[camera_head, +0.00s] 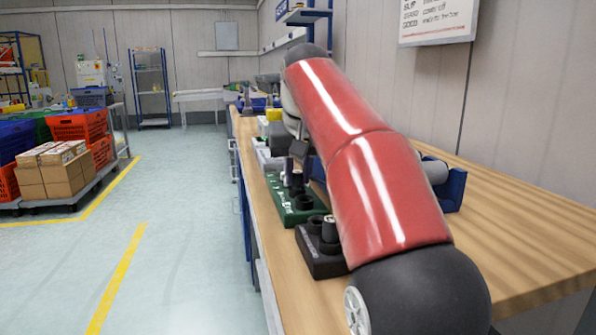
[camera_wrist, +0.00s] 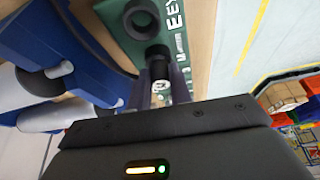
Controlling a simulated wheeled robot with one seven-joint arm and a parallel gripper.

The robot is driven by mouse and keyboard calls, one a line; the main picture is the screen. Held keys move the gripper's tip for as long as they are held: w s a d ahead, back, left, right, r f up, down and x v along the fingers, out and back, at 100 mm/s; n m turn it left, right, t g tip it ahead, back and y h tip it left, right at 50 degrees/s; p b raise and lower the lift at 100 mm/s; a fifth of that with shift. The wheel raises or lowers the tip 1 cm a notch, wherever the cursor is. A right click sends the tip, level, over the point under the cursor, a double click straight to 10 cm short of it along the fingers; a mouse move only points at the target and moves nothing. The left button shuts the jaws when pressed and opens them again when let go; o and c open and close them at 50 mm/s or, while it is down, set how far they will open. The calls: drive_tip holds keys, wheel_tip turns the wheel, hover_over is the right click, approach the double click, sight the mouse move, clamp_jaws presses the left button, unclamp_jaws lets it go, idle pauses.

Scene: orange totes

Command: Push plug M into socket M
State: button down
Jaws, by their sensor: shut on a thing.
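A green socket board (camera_head: 281,211) lies on the bench, with dark round sockets and white lettering; it also shows in the wrist view (camera_wrist: 172,22). My gripper (camera_wrist: 163,88) is shut on a small plug (camera_wrist: 160,70) with a pale, shiny end, taken as plug M. The plug is over or at a dark socket (camera_wrist: 157,52) on the board, taken as socket M. I cannot tell whether it is inside. A larger dark socket (camera_wrist: 141,18) is beside it. In the head view my red arm hides part of the bench, and the plug cannot be made out.
A dark block (camera_head: 318,262) with upright black cylinders stands nearer on the bench. A blue holder (camera_head: 455,190) with a grey cylinder (camera_head: 433,170) is right of my arm; blue holders (camera_wrist: 75,60) also show in the wrist view. The bench's right part (camera_head: 520,230) is clear.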

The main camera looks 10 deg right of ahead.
drive_tip(key=c, duration=1.2)
unclamp_jaws()
drive_tip(key=p+v, duration=0.2)
drive_tip(key=v, duration=0.5)
drive_tip(key=shift+s+r, duration=0.15)
drive_tip(key=shift+r, duration=0.25)
